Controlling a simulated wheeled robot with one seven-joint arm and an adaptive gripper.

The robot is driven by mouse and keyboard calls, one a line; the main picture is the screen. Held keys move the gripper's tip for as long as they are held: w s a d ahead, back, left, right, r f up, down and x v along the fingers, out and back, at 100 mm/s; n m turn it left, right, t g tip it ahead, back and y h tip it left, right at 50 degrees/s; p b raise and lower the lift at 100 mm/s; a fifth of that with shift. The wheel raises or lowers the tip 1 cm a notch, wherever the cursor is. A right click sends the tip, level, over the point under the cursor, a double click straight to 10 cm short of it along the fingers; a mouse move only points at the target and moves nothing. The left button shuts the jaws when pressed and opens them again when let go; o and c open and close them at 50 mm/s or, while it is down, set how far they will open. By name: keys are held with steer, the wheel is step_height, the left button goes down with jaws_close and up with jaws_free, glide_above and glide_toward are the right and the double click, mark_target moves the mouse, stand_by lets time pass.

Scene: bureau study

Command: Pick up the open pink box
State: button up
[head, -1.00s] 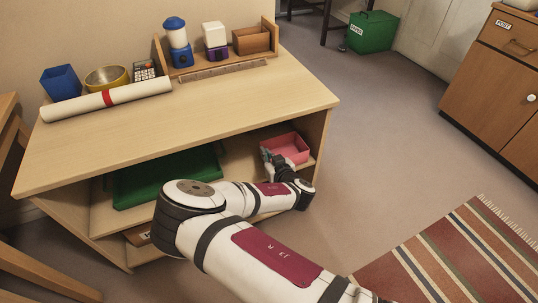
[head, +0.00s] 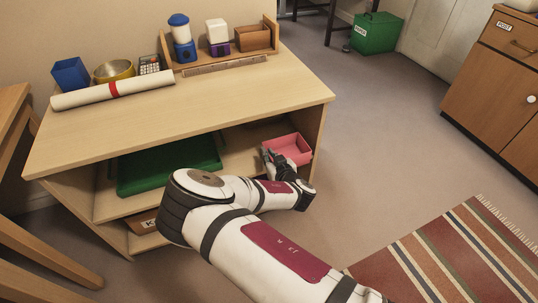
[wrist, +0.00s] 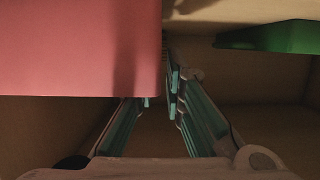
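The open pink box (head: 297,146) sits on the right end of the desk's upper inner shelf. My gripper (head: 270,155) is at its near left corner, low in the opening under the desktop. In the wrist view the box's pink wall (wrist: 75,50) fills the upper left, very close. The teal fingers (wrist: 165,95) lie at that wall's edge: the left one is partly hidden behind the pink, the right one is beside it. The fingertips are partly hidden, so I cannot tell whether they pinch the wall.
The desktop (head: 200,115) overhangs the shelf closely above my arm. A green tray (head: 170,165) lies on the shelf to the left, also in the wrist view (wrist: 280,37). A striped rug (head: 450,255) covers the floor at the right; the floor behind it is clear.

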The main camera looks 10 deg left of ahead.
steer(key=shift+o, duration=0.8)
steer(key=v, duration=1.2)
